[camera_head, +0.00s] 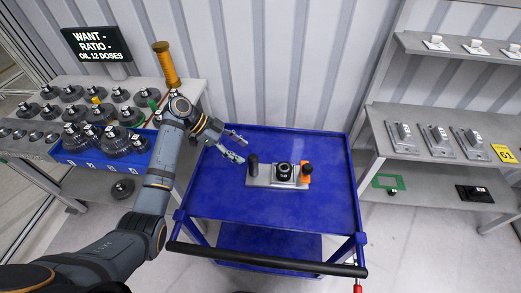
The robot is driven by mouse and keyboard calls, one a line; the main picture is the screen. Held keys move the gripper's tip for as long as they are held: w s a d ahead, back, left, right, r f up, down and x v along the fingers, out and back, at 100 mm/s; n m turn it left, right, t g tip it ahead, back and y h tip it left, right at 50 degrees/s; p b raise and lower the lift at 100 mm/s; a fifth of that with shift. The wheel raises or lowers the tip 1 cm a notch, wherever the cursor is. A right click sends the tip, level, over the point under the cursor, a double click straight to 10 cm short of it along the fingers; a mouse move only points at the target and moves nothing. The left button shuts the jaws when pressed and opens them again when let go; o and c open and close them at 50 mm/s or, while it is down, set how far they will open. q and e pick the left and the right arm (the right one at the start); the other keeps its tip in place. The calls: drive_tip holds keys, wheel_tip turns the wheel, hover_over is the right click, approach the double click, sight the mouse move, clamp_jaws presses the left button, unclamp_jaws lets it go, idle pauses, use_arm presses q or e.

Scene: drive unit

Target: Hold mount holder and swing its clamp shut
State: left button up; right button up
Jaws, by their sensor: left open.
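The mount holder (261,182) is a light grey plate lying on the blue cart (230,213). A dark upright post (253,165) stands at its left end and a round black piece with a pale top (284,171) sits near its middle. An orange part with a dark knob (306,172) is at its right end; I cannot tell how far the clamp is swung. My left gripper (240,145) is open and empty above the cart's back left, just left of and behind the holder, apart from it. My right gripper is not in view.
A table at left bears several dark round parts and a blue bin (75,157). Shelves (390,110) at right hold grey plates. The cart top around the holder is clear; a black handle (265,260) runs along its front.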

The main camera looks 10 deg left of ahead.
sight(254, 162)
use_arm(q)
drive_tip(key=shift+f, duration=0.1)
drive_tip(key=d+f+b, duration=0.2)
drive_tip(key=f+b, duration=0.1)
drive_tip(key=d+f+b, duration=0.1)
drive_tip(key=f, duration=0.1)
drive_tip(key=shift+w+f, duration=0.2)
drive_tip(key=shift+b+x, duration=0.5)
drive_tip(key=shift+x, duration=0.5)
drive_tip(key=shift+d+r, duration=0.1)
drive_tip(key=shift+d, duration=0.05)
drive_tip(key=shift+c, duration=1.8)
drive_tip(key=c, duration=0.7)
clamp_jaws()
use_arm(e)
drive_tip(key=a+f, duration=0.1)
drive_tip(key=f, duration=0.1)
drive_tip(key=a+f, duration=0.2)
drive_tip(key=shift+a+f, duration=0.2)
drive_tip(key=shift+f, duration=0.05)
